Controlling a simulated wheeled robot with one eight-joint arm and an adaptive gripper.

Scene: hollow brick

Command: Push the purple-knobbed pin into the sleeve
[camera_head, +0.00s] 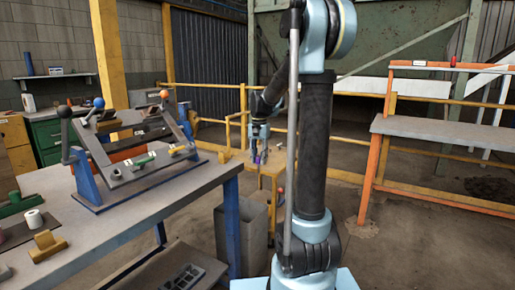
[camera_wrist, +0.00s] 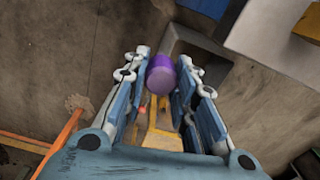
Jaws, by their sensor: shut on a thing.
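My gripper (camera_head: 259,152) hangs beyond the right end of the workbench, above a small yellow stand. In the wrist view my gripper (camera_wrist: 163,65) is shut on the purple-knobbed pin. The purple knob (camera_wrist: 161,77) sits between the two fingers near their tips. It shows as a small purple spot in the head view (camera_head: 258,160). The pin's shaft cannot be made out. A tilted rack (camera_head: 145,175) on the workbench carries a green-ended piece (camera_head: 139,162) and other small fittings. I cannot tell which part is the sleeve.
The workbench (camera_head: 110,228) at left also holds a white spool (camera_head: 34,218) and a yellow block (camera_head: 47,244). A grey bin (camera_head: 238,232) and the yellow stand (camera_head: 271,172) stand to its right. Yellow railings (camera_head: 205,85) run behind. An orange-legged bench (camera_head: 440,128) stands at right.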

